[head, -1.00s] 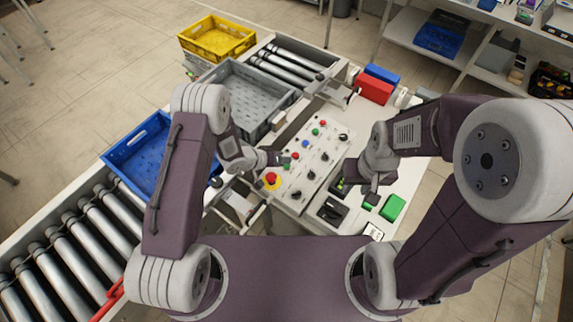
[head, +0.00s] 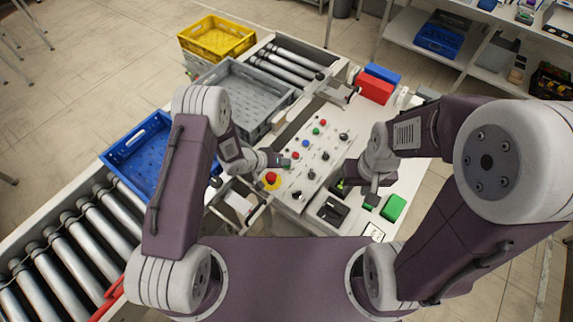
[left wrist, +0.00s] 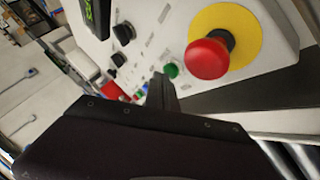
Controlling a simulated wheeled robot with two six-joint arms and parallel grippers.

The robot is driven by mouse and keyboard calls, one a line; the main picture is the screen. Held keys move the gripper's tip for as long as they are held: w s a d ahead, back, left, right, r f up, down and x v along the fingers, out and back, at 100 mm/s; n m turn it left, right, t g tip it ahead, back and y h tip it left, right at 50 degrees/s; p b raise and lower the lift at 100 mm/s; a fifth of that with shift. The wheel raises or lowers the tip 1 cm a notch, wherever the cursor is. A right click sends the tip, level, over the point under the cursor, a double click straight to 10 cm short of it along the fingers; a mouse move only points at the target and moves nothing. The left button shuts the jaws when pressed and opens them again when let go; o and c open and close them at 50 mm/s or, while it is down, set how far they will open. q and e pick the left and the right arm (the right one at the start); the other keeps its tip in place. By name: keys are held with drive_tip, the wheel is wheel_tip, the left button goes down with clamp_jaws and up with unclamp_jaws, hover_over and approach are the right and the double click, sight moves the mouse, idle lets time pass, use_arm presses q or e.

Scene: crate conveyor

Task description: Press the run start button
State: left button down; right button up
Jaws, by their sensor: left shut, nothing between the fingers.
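The control panel (head: 322,150) carries several buttons and black knobs. A green button (left wrist: 171,70), the likely run start button, shows in the left wrist view just beyond my left fingertips (left wrist: 162,88). I cannot tell whether they touch it. Beside it is a red mushroom button (left wrist: 207,58) on a yellow disc, also in the head view (head: 271,178). My left gripper (head: 284,161) is shut and empty, low over the panel's left edge, and hides the green button in the head view. My right gripper (head: 377,185) hangs to the panel's right; its jaws are unclear.
A blue crate (head: 118,154), a grey crate (head: 220,70) and a yellow crate (head: 217,37) stand along the roller conveyor (head: 75,235) on the left. Red (head: 374,89) and green (head: 393,208) blocks lie on the table to the right.

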use_arm(q)
drive_tip(key=shift+f, duration=0.25)
idle(0.5)
drive_tip(key=shift+r+p, duration=0.65)
drive_tip(key=shift+r, duration=0.25)
drive_tip(key=shift+r, duration=0.1)
wheel_tip(320, 180, up, 5)
drive_tip(key=p, duration=0.4)
idle(0.4)
